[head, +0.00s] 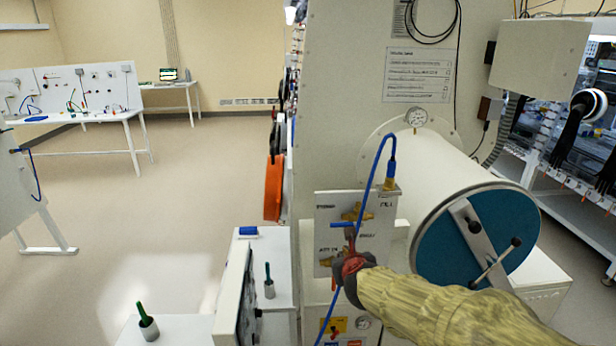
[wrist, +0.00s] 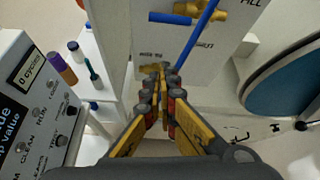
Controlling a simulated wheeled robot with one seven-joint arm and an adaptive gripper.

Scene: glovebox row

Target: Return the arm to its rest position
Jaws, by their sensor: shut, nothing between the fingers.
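My gripper (head: 350,268) is in front of the valve panel (head: 326,205) in the head view, at the end of my sleeved arm. In the wrist view, my gripper (wrist: 166,82) has its yellow and dark fingers together at the tips, with nothing between them. The panel (wrist: 222,42) lies just beyond the fingertips there, with brass fittings and a blue valve handle. I cannot tell whether the fingertips touch the panel. The gripper hides the lower part of the panel.
A large cylindrical chamber with a blue door (head: 470,245) stands right of the panel. A blue hose (head: 372,185) hangs close to my gripper. A meter box (wrist: 38,100) and small bottles (wrist: 62,68) are at left. Open floor (head: 190,190) lies further left.

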